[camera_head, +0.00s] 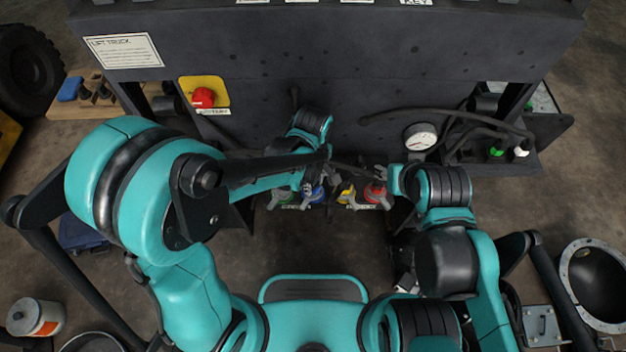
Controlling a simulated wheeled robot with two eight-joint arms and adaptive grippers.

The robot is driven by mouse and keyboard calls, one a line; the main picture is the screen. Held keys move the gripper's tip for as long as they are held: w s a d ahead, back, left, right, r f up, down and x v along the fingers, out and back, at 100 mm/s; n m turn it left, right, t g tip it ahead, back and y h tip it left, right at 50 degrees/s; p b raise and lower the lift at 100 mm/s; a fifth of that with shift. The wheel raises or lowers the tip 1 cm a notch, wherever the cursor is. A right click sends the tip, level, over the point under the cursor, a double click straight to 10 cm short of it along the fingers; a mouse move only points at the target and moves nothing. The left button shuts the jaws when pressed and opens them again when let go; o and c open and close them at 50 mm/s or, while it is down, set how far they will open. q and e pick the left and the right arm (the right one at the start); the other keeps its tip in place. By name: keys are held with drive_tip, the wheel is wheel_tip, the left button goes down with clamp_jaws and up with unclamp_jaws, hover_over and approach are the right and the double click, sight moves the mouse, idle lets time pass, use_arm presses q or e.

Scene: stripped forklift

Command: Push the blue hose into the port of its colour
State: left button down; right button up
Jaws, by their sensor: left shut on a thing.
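A row of coloured ports sits low in front of the dark panel: green (284,195), blue (313,194), yellow (345,193) and red (375,193). My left gripper (326,168) is just above and slightly right of the blue port. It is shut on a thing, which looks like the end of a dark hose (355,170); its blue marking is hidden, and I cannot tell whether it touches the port. My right gripper (394,181) is beside the red port, small and partly hidden by its own wrist; its jaws are unclear.
A round gauge (420,136) and dark hoses (470,128) are right of centre on the forklift. A red knob (203,97) on a yellow plate is at the left. Green (496,152) and white (521,152) fittings are at the right. Clear floor lies below the ports.

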use_arm(q)
drive_tip(key=c, duration=1.1)
unclamp_jaws()
wheel_tip(320, 180, up, 12)
drive_tip(key=shift+r, duration=0.1)
drive_tip(key=s+a+r+m+t, duration=0.1)
drive_tip(key=s+a+m+t, duration=0.1)
drive_tip(key=a+m, duration=0.3)
drive_tip(key=s+a+r+m+t, duration=0.1)
drive_tip(key=s+a+m+t, duration=0.2)
drive_tip(key=a, duration=1)
drive_tip(key=shift+r+m+t, duration=0.4)
drive_tip(key=shift+m+t, duration=0.5)
drive_tip(key=shift+t, duration=0.2)
